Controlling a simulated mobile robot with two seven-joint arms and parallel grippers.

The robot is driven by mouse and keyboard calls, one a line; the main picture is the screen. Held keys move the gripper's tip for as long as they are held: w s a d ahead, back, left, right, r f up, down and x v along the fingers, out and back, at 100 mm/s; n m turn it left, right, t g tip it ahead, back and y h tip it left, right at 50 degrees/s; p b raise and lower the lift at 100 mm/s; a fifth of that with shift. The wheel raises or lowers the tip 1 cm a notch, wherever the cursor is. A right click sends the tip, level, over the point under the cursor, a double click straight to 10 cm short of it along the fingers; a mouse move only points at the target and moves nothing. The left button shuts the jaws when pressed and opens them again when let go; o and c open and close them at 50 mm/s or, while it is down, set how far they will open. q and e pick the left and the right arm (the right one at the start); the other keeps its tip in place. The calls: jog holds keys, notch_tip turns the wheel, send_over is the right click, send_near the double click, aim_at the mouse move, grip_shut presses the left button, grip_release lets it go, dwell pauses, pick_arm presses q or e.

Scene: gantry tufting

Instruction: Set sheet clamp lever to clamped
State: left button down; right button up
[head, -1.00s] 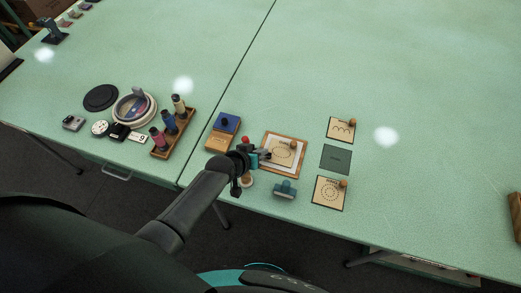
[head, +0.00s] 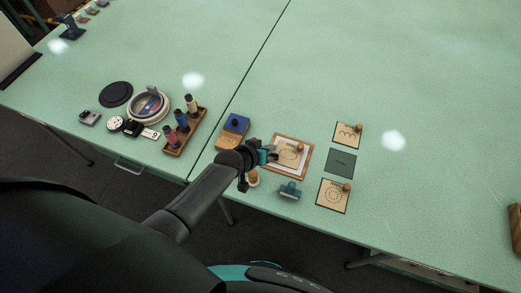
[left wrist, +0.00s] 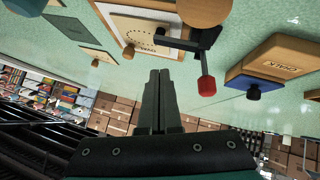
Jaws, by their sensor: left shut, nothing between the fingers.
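A wooden frame (head: 305,166) holds a pale sheet (head: 291,150) with a loop drawn on it. In the left wrist view, the dark clamp lever (left wrist: 203,58) with a red knob (left wrist: 207,87) stands at the edge of this frame (left wrist: 140,47). My left gripper (left wrist: 160,78) is shut and empty, with its fingertips beside the lever and apart from the red knob. In the head view my left gripper (head: 268,153) is at the frame's left edge and hides most of the lever. I cannot tell whether the fingers touch the lever. My right gripper is not in view.
A blue pad on a wooden block (head: 236,124) sits left of the frame. A teal-handled tool (head: 290,190) lies in front. Pattern cards (head: 333,196) and a dark square (head: 341,163) lie to the right. A thread rack (head: 185,132) stands at left.

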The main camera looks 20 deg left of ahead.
pick_arm(q)
jog(key=s+r+p, duration=0.3)
jog(key=s+r, duration=0.4)
jog(key=r, duration=0.1)
jog(key=shift+a, duration=0.15)
jog(key=shift+f, duration=0.1)
dwell(0.4)
